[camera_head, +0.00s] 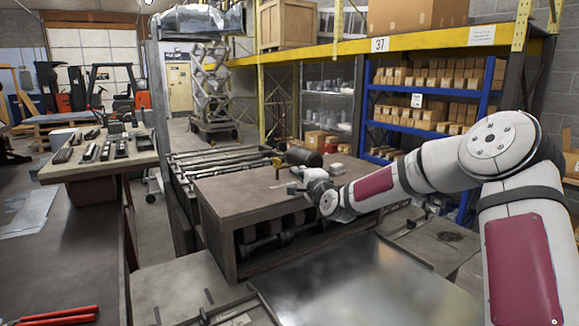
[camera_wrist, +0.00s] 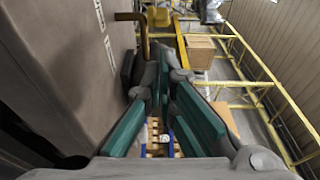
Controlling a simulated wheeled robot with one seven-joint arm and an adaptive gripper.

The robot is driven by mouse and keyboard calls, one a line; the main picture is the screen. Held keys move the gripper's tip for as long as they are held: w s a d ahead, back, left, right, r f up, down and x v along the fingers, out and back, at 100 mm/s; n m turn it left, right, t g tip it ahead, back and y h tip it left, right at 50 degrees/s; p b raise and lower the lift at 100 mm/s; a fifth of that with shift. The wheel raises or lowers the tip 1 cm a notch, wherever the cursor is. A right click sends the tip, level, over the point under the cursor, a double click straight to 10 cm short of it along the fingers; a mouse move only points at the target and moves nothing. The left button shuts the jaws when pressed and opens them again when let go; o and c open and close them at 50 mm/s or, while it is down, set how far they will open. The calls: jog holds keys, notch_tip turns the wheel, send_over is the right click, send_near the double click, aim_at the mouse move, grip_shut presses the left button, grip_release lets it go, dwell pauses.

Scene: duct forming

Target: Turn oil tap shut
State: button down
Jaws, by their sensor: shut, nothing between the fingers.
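The oil tap appears to be the small brass-coloured fitting (camera_head: 277,164) on top of the brown bench-like machine housing (camera_head: 235,190). In the wrist view a bent brass-brown bar (camera_wrist: 144,34), likely its handle, stands out from the housing surface just beyond the fingertips. My gripper (camera_head: 293,188) is over the housing top, close to the tap, at its right and nearer side. In the wrist view my gripper (camera_wrist: 161,76) shows teal-padded fingers drawn together at the tips, with nothing held. I cannot tell whether a fingertip touches the bar. The tap's base is hidden.
A dark cylinder (camera_head: 303,157) lies behind the tap. A shiny metal sheet (camera_head: 350,280) lies in front of the housing. A side table (camera_head: 100,158) with dark tools is at left, and red-handled pliers (camera_head: 60,316) lie nearer. Blue shelves (camera_head: 410,117) with boxes stand behind my arm.

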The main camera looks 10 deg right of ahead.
aim_at(277, 162)
jog(key=w, duration=0.6)
jog(key=w+a, duration=0.1)
jog(key=w, duration=0.2)
jog(key=shift+w+b, duration=0.2)
jog(key=shift+b, duration=0.1)
